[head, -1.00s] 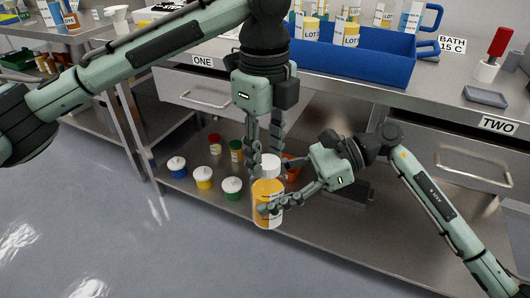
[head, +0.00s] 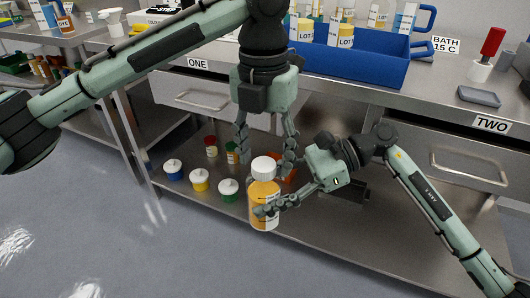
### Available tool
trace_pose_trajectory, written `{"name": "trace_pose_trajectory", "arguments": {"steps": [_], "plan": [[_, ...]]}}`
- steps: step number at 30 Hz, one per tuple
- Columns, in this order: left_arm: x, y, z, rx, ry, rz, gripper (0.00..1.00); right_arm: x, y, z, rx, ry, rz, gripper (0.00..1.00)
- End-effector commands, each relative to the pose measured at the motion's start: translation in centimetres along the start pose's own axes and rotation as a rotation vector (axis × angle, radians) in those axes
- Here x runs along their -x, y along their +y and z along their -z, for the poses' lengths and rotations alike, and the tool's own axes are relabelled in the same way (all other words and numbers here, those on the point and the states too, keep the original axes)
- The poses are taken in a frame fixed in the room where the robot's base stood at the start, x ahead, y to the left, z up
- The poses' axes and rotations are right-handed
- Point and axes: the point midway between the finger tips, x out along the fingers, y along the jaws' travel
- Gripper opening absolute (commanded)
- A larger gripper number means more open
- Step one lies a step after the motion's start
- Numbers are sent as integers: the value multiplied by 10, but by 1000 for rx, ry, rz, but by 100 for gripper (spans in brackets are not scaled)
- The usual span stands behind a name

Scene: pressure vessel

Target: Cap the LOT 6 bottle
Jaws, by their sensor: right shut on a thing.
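A bottle with yellow-orange contents (head: 262,207) stands upright, held low over the lower shelf. Its own label is not readable from here. A white cap (head: 263,166) sits on its top, looking level; I cannot tell how tight it is. My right gripper (head: 268,207) is shut on the bottle's body from the right. My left gripper (head: 265,163) points down from above, its fingers spread open to either side of the cap, and seems apart from it.
White-topped jars in blue (head: 174,170), yellow (head: 200,180) and green (head: 229,190) stand on the lower shelf (head: 330,228), left of the bottle. Small red- and green-topped containers stand behind. A blue bin (head: 350,68) with LOT-labelled bottles is on the bench above.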

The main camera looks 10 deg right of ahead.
Motion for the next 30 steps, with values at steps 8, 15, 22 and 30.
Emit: {"name": "trace_pose_trajectory", "arguments": {"steps": [8, 15, 22, 30], "plan": [[5, 0, 0, 1, -1, -1, 56, 0, 0, -1, 1, -1, 0, 0], [36, 0, -1, 2, -2, 0, 56, 0, 0, -1, 1, -1, 0, 0], [45, 0, 0, 1, 1, -1, 56, 0, 0, -1, 1, -1, 1, 0], [46, -2, -10, 38, -41, 7, 53, 0, 0, -1, 1, -1, 1, 0]]}}
